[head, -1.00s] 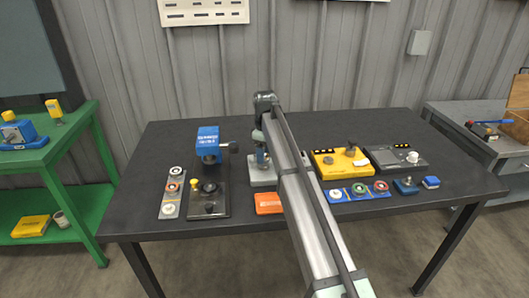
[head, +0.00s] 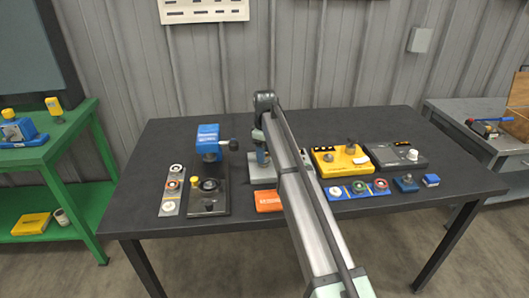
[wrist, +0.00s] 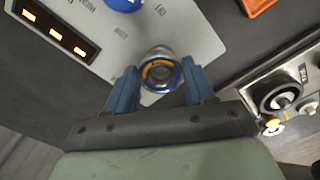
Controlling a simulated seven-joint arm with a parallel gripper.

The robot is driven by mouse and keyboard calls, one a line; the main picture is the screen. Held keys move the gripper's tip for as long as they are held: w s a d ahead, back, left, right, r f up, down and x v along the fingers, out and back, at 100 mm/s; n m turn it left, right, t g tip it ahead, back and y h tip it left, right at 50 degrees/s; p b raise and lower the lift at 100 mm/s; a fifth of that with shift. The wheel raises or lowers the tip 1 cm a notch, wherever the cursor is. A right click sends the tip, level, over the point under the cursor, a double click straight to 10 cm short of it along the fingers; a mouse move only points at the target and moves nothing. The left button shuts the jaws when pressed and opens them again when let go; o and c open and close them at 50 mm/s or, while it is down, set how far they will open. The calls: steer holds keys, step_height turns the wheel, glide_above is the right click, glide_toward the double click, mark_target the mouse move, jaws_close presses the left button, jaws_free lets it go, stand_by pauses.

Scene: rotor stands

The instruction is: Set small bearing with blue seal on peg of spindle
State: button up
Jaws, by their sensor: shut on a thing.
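My gripper (wrist: 160,84) is shut on the small bearing (wrist: 160,72), a silver ring with a blue seal and an orange arc inside, held between two blue fingertips. In the wrist view the bearing is over the edge of a light grey plate (wrist: 75,75) with lit orange windows. The bearing covers what lies directly beneath it, so I cannot tell whether it touches a peg. In the head view my arm hides the bearing and much of the grey base (head: 258,173). I cannot pick out the spindle's peg.
A dark stand with a black ring (wrist: 282,97) is close on the wrist view's right. In the head view a blue-topped press (head: 208,138), a grey tray (head: 166,197), an orange box (head: 267,201), a yellow unit (head: 328,167) and a blue tray (head: 335,197) surround my arm.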

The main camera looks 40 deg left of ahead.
steer(key=shift+f, duration=0.7)
stand_by(0.8)
steer(key=o, duration=1.2)
steer(key=shift+o, duration=0.4)
steer(key=shift+o, duration=1.1)
steer(key=shift+r, duration=0.1)
step_height(320, 180, up, 8)
steer(key=shift+d, duration=0.1)
stand_by(0.4)
